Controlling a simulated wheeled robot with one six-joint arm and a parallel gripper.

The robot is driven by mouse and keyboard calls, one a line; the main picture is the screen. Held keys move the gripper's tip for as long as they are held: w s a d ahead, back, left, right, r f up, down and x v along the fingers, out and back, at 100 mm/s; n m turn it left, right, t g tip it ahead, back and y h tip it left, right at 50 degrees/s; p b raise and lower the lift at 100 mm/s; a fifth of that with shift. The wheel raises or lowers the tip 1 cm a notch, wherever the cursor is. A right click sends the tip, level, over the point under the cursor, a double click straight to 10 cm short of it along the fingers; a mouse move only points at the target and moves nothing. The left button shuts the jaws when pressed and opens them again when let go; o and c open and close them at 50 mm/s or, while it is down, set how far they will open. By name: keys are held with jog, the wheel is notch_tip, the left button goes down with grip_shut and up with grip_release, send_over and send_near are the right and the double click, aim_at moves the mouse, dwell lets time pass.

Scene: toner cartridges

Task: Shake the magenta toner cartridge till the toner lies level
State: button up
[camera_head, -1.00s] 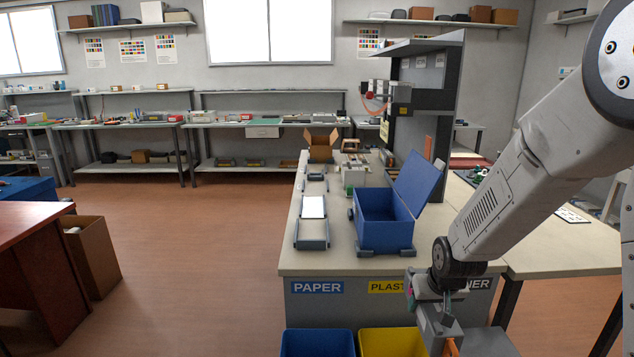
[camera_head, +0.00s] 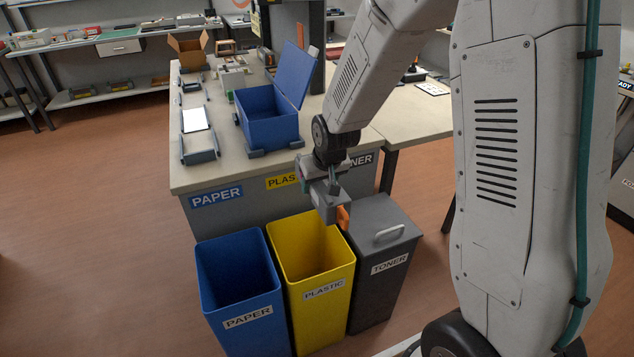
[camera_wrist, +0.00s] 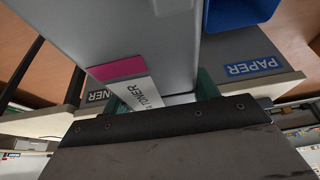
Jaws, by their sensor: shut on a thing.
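The toner cartridge is a grey box (camera_head: 326,205) with an orange part (camera_head: 343,217) at its lower end. My gripper (camera_head: 320,182) is shut on it and holds it in the air, in front of the counter and above the bins. In the wrist view the cartridge's grey body (camera_wrist: 110,35) fills the upper left, close to the camera. A magenta patch (camera_wrist: 117,68) and a white label reading TONER show near the end held between my teal fingers (camera_wrist: 165,98). The toner inside cannot be seen.
Below stand a blue PAPER bin (camera_head: 238,285), a yellow PLASTIC bin (camera_head: 318,290) and a lidded grey TONER bin (camera_head: 378,265). Behind them is a counter (camera_head: 215,172) with an open blue box (camera_head: 268,128) and a tray (camera_head: 200,157). The floor to the left is clear.

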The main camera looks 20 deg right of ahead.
jog(key=s, duration=0.7)
jog(key=shift+s+r, duration=0.15)
jog(key=w, duration=0.7)
jog(key=shift+f, duration=0.25)
jog(key=shift+w, duration=0.2)
jog(key=s, duration=0.7)
jog(key=shift+s+r, duration=0.3)
jog(key=shift+s, duration=0.05)
jog(key=shift+w+f, duration=0.15)
jog(key=shift+w, duration=3.7)
jog(key=shift+w, duration=0.1)
